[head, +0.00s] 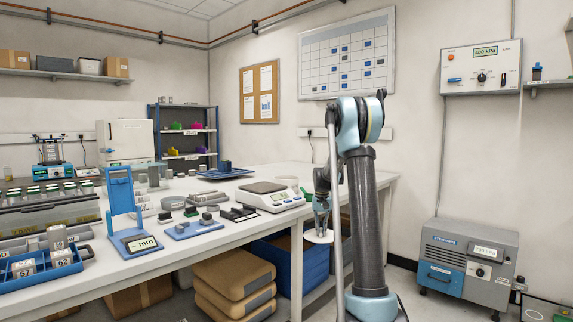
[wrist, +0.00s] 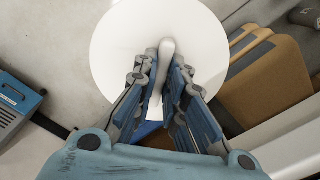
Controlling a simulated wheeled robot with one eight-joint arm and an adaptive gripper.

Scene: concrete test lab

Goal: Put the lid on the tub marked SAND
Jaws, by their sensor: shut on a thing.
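A round white lid (wrist: 115,45) with an upright grip on top fills the upper middle of the wrist view. My gripper (wrist: 160,72) is shut on that grip, with one finger on each side of it. In the head view my gripper (head: 321,207) hangs in front of the bench's right end, and the lid (head: 318,238) is below it, held roughly level in the air, lower than the bench top. No tub with a readable SAND mark shows in either view.
The long white bench (head: 250,222) carries a scale (head: 270,194), a blue stand (head: 125,215) and several small blocks. Under it are a blue crate (head: 280,262) and stacked tan sacks (head: 232,283). A grey machine (head: 468,268) stands at the right wall.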

